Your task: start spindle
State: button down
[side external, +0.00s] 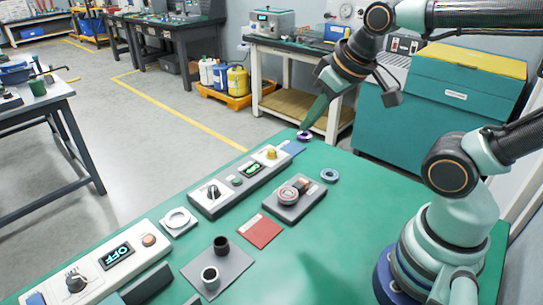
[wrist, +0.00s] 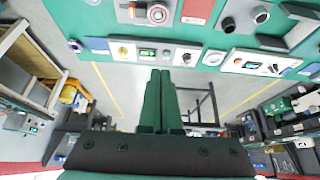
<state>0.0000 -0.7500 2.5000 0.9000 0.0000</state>
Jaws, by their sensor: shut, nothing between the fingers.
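A long white control panel (side external: 95,265) lies at the front left of the green bench. It carries a display reading OFF (side external: 116,256), a black knob (side external: 75,281) and an orange-brown button (side external: 149,240). A second grey panel (side external: 226,193) farther back has a black knob (side external: 213,192), a small green-lit display (side external: 250,169) and a yellow knob (side external: 271,153). Both panels also show in the wrist view, along the bench edge. My gripper (side external: 306,127) is shut and empty, pointing down by a purple ring (side external: 304,136) at the far bench end. Its closed fingers (wrist: 160,73) show in the wrist view.
A dark fixture with a round metal part (side external: 295,193), a blue-grey ring (side external: 330,175), a white ring on a plate (side external: 179,219), a red card (side external: 259,231) and a grey mat with two cylinders (side external: 217,267) lie on the bench. The bench's right part is mostly clear.

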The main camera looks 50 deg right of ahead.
jog(key=m+t, duration=0.4)
jog(key=m, duration=0.4)
send_over(237, 181)
notch_tip(237, 181, down, 12)
jog(key=shift+s+r+y, duration=0.15)
jog(key=shift+s+y, duration=0.15)
jog(key=shift+s, duration=0.15)
jog(key=shift+f, duration=4.4)
jog(key=shift+f, duration=0.4)
